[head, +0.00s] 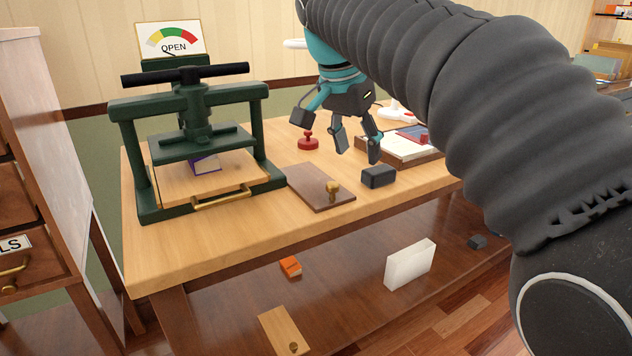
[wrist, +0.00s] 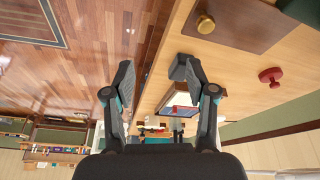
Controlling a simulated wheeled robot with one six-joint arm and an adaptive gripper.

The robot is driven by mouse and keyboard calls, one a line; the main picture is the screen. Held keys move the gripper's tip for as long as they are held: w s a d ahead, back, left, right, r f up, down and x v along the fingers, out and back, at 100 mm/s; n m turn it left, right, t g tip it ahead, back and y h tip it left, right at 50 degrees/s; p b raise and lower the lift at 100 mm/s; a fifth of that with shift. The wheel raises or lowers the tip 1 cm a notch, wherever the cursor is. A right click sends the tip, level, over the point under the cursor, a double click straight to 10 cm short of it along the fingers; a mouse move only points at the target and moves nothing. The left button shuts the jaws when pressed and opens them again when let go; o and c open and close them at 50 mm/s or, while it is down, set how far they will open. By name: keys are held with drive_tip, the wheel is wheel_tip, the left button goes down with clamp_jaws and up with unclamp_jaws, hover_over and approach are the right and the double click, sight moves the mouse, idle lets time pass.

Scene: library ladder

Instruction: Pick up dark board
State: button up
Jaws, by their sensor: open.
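The dark board (head: 310,187) is a flat brown panel with a brass knob (head: 333,189) near its right end. It lies flat on the wooden table, right of the green press. In the wrist view the dark board (wrist: 245,18) shows at the top right, cut off by the frame edge, with its knob (wrist: 206,24). My gripper (head: 338,135) hangs above the table, beyond the board in the head view, apart from it. In the wrist view my gripper (wrist: 157,66) has its two fingers spread with nothing between them.
The green press (head: 190,145) holds a purple book under its plate; its dial reads OPEN. A dark block (head: 378,177) sits right of the board, a red stamp (head: 308,142) behind it, and a paper tray (head: 405,155) farther right. A lighter board (head: 282,330) lies on the lower shelf.

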drive_tip(key=w+a+r+m+h, duration=0.1)
drive_tip(key=w+a+r+m, duration=0.2)
drive_tip(key=a, duration=0.5)
drive_tip(key=b, duration=0.2)
approach(332, 183)
drive_tip(key=shift+m, duration=0.3)
drive_tip(key=x, duration=0.5)
drive_tip(key=shift+w+r, duration=0.15)
drive_tip(key=shift+w, duration=0.2)
drive_tip(key=shift+s+b+x, duration=0.2)
drive_tip(key=shift+b+x, duration=0.15)
drive_tip(key=shift+x, duration=1)
drive_tip(key=shift+s+b+x, duration=0.25)
drive_tip(key=shift+b+x, duration=0.05)
drive_tip(key=shift+x, duration=1)
clamp_jaws()
